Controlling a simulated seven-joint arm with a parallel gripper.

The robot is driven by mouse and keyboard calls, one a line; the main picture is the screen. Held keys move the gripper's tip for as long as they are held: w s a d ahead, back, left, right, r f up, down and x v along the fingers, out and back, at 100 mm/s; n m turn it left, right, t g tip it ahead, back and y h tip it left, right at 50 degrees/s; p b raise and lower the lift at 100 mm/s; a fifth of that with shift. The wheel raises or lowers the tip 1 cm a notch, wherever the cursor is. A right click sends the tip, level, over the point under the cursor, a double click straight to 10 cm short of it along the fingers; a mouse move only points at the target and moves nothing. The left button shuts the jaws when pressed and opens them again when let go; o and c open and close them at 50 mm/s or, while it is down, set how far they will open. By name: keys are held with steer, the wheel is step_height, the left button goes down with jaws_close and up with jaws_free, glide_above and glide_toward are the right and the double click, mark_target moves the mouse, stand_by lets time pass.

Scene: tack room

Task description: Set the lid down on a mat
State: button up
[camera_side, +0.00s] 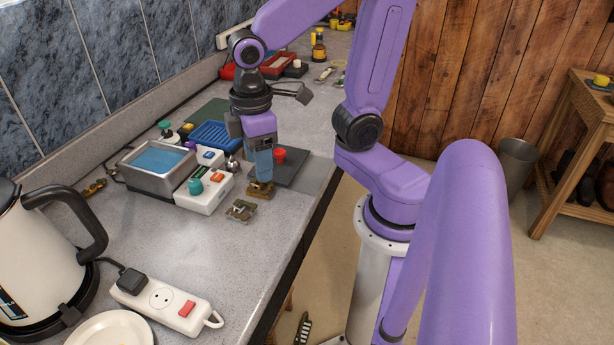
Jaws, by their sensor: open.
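My gripper (261,182) points straight down over the counter, its fingers low around or just above a small brown, brass-coloured piece (262,192). It is open; I cannot tell whether the fingers touch the piece. A dark grey mat (306,170) lies on the counter just behind and to the right of the gripper. A small red knob-like thing (280,154) stands on or at the near side of that mat, partly beside the gripper. I cannot tell for sure which thing is the lid. A dark green mat (207,111) lies further back at the left.
A metal water bath (157,180), a white box with coloured buttons (206,190) and a blue rack (216,136) stand left of the gripper. A small board (241,210) lies in front. A kettle (40,255) and power strip (166,303) are nearer. Bare counter lies between.

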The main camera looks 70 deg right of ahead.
steer(key=s+f+n, duration=0.1)
steer(key=s+n, duration=0.2)
steer(key=s, duration=0.6)
steer(key=shift+s+a+f+y, duration=0.2)
steer(key=shift+s+a+y, duration=0.1)
steer(key=shift+s, duration=0.1)
